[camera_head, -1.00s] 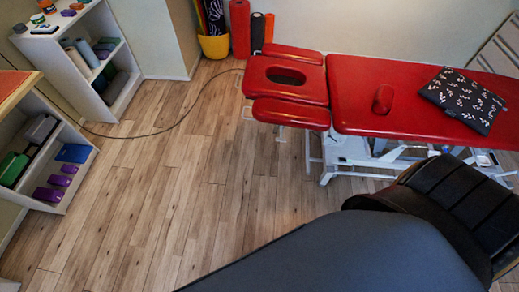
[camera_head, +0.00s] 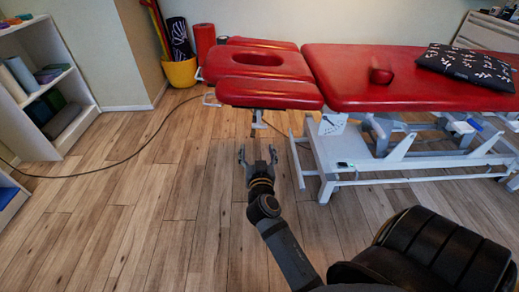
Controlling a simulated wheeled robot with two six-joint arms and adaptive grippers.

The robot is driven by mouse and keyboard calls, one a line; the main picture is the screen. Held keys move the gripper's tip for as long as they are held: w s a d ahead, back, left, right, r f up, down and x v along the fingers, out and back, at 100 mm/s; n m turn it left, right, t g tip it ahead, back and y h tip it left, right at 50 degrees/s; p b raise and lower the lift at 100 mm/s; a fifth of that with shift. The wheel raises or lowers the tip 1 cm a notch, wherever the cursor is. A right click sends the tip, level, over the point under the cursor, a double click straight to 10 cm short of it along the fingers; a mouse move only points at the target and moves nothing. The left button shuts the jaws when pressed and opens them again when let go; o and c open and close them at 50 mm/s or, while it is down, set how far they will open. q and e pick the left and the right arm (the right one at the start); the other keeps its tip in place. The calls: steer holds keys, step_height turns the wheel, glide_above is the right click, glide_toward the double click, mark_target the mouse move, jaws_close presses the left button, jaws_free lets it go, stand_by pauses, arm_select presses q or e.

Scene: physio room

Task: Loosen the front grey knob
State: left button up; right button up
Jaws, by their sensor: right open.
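A red treatment table (camera_head: 400,93) has a headrest (camera_head: 262,62) with a face hole and a red arm pad (camera_head: 268,92) along its near side. A pale metal handle (camera_head: 209,100) shows at the left end of the headrest. My right gripper (camera_head: 257,155) is open and empty, its fingers pointing toward the headrest, apparently just short of and below the arm pad. My left gripper is not in view.
The table's pale metal frame (camera_head: 330,160) stands right of my gripper. A patterned dark cushion (camera_head: 465,67) and a red plug-like piece (camera_head: 381,76) lie on the table. A yellow bucket (camera_head: 180,73), a floor cable (camera_head: 120,163) and shelves (camera_head: 85,95) are left.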

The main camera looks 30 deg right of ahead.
mark_target(260, 127)
steer(key=shift+m+h, duration=0.4)
steer(key=shift+m, duration=0.1)
steer(key=w+d, duration=0.2)
steer(key=w+d+r, duration=0.1)
steer(key=w+d, duration=0.1)
steer(key=w, duration=0.1)
steer(key=w+d+r, duration=0.1)
steer(key=w+d, duration=0.1)
steer(key=w, duration=0.1)
steer(key=shift+w+d, duration=0.1)
steer(key=shift+d, duration=0.1)
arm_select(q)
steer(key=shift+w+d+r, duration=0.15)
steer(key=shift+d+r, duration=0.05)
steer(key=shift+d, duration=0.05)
arm_select(e)
steer(key=shift+c, duration=0.4)
steer(key=c, duration=1.1)
